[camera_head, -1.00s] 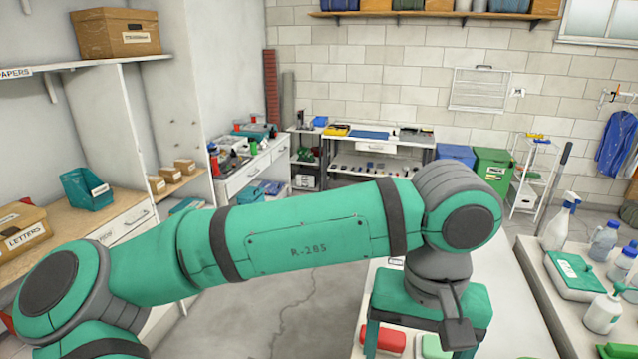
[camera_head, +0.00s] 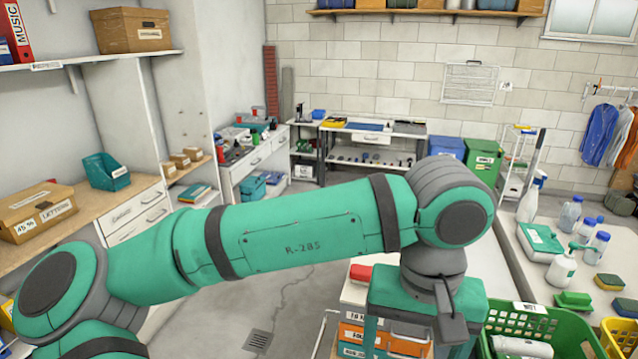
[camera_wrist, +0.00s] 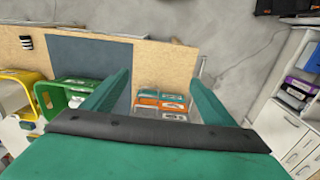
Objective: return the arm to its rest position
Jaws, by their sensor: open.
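My arm (camera_head: 300,240) reaches across the head view from lower left to the right, then bends down at the elbow-like joint. My gripper (camera_head: 415,340) hangs at its end, pointing down, with its fingertips cut off or hard to see there. In the wrist view the two green fingers of my gripper (camera_wrist: 158,85) stand well apart. Nothing is held between them. Small stacked drawers with orange and white fronts (camera_wrist: 160,103) show beyond the gap, some distance away.
A green basket (camera_head: 575,325) and a yellow basket (camera_head: 620,335) stand right of my gripper. A counter with bottles (camera_head: 510,265) lies beyond them. At left is a wooden worktop with a letters box (camera_head: 35,210). Grey floor (camera_head: 220,310) is open below my arm.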

